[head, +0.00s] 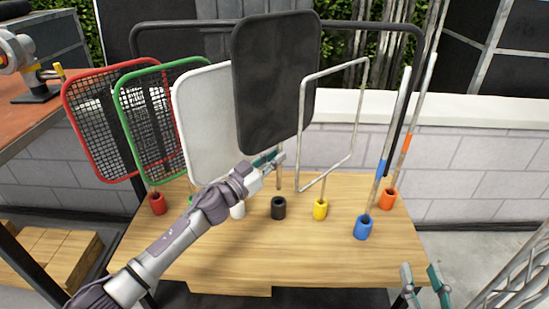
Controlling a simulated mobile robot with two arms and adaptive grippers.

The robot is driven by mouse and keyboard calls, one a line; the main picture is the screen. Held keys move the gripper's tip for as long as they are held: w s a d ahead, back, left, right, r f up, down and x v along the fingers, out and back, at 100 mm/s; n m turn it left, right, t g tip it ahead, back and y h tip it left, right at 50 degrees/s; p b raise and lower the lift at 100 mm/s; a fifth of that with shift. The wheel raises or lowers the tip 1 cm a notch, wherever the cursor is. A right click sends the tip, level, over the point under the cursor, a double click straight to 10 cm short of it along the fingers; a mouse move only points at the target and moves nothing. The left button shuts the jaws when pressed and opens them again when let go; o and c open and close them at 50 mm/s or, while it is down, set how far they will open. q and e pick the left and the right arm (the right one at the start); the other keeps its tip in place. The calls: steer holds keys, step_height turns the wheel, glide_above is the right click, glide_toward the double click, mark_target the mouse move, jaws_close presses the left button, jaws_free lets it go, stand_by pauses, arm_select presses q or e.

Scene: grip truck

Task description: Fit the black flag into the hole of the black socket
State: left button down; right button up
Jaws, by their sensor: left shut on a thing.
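The black flag (275,82) is a large dark panel with rounded corners, upright and leaning slightly, in the upper middle of the head view. My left gripper (271,160) is shut on its pole just below the panel. A short piece of pole shows below the gripper, above the black socket (279,209). The socket is a short cylinder with an open top on the wooden table. The pole's lower end looks to be above the socket's rim, apart from it. My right gripper (423,284) is open and empty at the lower right.
Red (157,203), white (237,210), yellow (320,210), blue (363,227) and orange (388,199) sockets stand on the wooden table (300,250). Red (95,150), green-framed (150,160) and white flags (205,120) stand left; an open-looking frame (302,120) stands right.

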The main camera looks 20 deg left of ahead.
steer(key=s+r+t+y+b, duration=0.2)
steer(key=s+r+t, duration=0.1)
steer(key=r+t, duration=0.4)
steer(key=shift+s+a+r+y+b, duration=0.3)
steer(key=shift+r, duration=1.35)
steer(key=shift+s+r+t, duration=0.1)
steer(key=shift+s+t, duration=0.05)
steer(key=shift+t, duration=0.15)
